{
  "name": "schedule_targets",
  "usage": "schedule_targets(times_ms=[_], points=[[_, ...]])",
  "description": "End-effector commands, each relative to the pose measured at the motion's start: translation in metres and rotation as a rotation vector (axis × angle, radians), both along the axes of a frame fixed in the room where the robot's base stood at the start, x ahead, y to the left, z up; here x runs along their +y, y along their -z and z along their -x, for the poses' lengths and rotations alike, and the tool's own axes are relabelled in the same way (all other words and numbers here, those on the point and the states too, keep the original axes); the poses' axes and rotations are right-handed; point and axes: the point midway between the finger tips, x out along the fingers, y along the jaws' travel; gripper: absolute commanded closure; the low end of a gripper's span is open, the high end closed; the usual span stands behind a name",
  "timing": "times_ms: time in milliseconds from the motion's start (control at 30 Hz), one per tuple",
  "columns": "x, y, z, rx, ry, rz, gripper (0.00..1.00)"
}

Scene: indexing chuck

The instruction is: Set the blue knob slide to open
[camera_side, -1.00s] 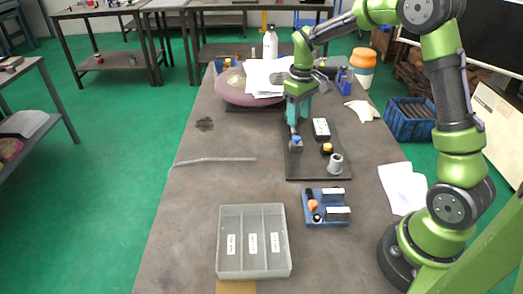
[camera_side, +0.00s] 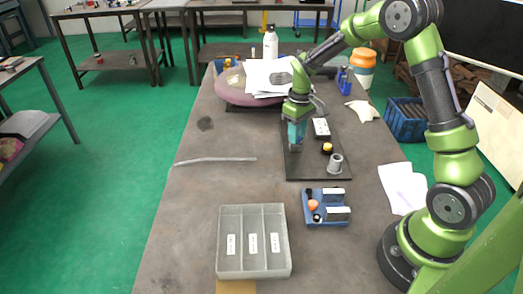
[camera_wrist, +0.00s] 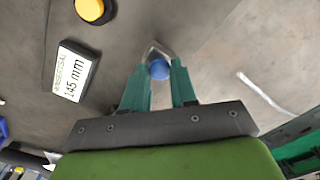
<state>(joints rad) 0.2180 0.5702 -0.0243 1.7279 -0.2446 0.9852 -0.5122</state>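The blue knob (camera_wrist: 158,70) shows in the wrist view between the two teal fingertips of my gripper (camera_wrist: 160,66), at the end of a pale metal bracket-like part. A small gap seems to show on each side of the knob, so the fingers look open around or just above it. In the side view my gripper (camera_side: 296,146) points straight down over the left part of the dark base plate (camera_side: 308,170), and its fingers hide the knob. The slide's position marks cannot be made out.
On the plate are a white display (camera_wrist: 74,72) reading 145 mm, a yellow button (camera_wrist: 90,9) and a grey cylinder (camera_side: 336,163). A blue block with small parts (camera_side: 325,218) and a three-compartment tray (camera_side: 222,243) stand nearer. The table left of the plate is mostly clear.

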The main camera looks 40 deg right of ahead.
Motion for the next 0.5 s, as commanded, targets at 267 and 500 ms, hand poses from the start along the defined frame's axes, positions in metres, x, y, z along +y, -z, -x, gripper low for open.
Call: schedule_targets(times_ms=[267,500], points=[[0.0,0.0,0.0,-0.001,0.0,0.0,1.0],[0.016,-0.001,0.014,0.0,-0.003,-0.001,1.0]])
